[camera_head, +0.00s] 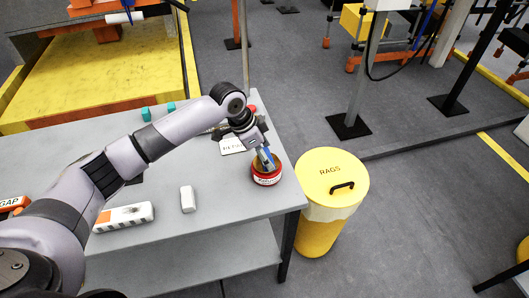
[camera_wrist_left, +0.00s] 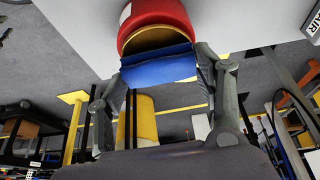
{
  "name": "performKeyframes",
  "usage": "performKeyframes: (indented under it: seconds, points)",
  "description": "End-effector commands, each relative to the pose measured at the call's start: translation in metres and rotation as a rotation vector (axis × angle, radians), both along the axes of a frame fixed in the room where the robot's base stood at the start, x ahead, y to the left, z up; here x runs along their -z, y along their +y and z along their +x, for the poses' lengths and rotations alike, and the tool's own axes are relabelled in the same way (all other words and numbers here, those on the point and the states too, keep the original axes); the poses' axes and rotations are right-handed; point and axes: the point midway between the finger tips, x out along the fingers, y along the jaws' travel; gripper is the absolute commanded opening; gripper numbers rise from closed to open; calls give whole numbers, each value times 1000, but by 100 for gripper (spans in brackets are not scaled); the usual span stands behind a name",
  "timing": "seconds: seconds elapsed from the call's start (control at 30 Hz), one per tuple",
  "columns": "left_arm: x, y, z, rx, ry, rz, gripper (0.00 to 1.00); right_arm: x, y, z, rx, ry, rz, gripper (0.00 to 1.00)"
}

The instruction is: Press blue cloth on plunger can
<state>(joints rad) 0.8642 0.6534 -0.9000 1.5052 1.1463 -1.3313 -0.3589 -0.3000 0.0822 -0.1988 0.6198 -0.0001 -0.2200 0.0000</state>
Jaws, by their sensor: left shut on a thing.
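The red plunger can (camera_head: 267,175) stands near the right edge of the grey table, with its brass-coloured top facing my left gripper. It also shows in the left wrist view (camera_wrist_left: 156,14), at the top. My left gripper (camera_head: 262,156) is directly above the can, pointing down. It is shut on a folded blue cloth (camera_wrist_left: 158,66), which spans between its fingers. The cloth is at the can's top in the left wrist view; I cannot tell whether they touch. In the head view the blue cloth (camera_head: 265,157) is partly hidden by the fingers. My right gripper is not in view.
A yellow bin marked RAGS (camera_head: 327,206) stands beside the table's right edge. A white block (camera_head: 188,199), a white and orange box (camera_head: 124,217) and teal blocks (camera_head: 146,114) lie on the table (camera_head: 232,205). A white label card (camera_head: 231,145) is behind the can.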

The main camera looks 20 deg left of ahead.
Motion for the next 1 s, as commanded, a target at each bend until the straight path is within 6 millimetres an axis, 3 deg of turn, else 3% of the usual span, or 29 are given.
performKeyframes:
  seconds: [1.0]
  points:
    - [1,0,0,0,1,1,40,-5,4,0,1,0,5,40]
